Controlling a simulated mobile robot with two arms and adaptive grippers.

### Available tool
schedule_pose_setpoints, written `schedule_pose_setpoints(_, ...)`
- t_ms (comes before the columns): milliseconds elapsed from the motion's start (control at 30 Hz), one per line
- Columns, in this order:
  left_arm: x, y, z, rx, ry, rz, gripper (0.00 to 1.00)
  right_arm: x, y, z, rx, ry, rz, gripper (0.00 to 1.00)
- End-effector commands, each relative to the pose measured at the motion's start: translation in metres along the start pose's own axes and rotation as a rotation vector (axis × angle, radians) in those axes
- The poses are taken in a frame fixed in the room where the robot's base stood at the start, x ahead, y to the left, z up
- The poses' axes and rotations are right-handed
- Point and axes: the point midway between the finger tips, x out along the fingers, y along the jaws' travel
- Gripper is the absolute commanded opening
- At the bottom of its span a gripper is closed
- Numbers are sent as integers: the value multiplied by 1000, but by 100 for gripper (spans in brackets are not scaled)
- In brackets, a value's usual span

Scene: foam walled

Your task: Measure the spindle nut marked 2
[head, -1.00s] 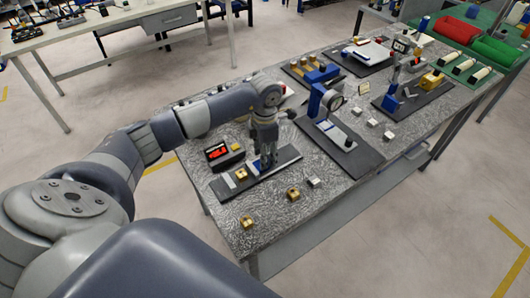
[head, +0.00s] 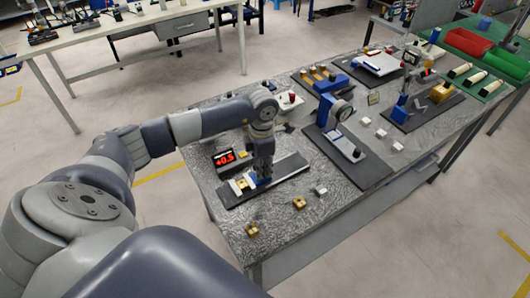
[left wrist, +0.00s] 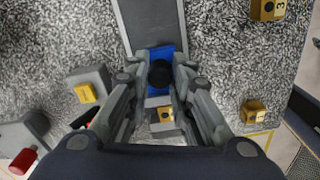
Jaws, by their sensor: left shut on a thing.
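My left gripper (head: 262,178) is shut on the blue slider (left wrist: 160,58) of a measuring gauge. The slider has a black knob between my fingers in the left wrist view. The gauge's pale rail (head: 290,169) lies on a dark base. A brass nut (head: 241,184) sits in the gauge close beside the slider; it also shows in the left wrist view (left wrist: 166,114). Its mark is unreadable, and my fingers hide whether the slider touches it. The display (head: 224,158) shows red digits that look like +0.5. My right gripper is not in view.
Two brass nuts lie in front of the gauge, one nearer (head: 252,230) and one farther right (head: 299,203); the left wrist view shows one marked 3 (left wrist: 268,9). A grey block (head: 320,190) and a dial gauge stand (head: 341,110) are to the right.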

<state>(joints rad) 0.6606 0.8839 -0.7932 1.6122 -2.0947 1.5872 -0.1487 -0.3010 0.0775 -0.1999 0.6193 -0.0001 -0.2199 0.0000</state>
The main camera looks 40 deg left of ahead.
Motion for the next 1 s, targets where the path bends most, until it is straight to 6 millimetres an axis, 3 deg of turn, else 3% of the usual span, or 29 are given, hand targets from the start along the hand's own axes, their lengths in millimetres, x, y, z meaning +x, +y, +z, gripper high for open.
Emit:
schedule_pose_setpoints(33,0,1,-1,-1,3,1,4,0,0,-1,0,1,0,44)
schedule_pose_setpoints(67,0,1,-1,-1,3,1,25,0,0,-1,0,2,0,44)
schedule_pose_setpoints(133,0,1,-1,-1,2,1,41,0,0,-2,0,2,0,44)
schedule_pose_setpoints(567,-8,1,1,1,-3,2,41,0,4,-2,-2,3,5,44)
schedule_pose_setpoints(1000,-93,2,0,0,-3,5,41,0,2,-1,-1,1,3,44)
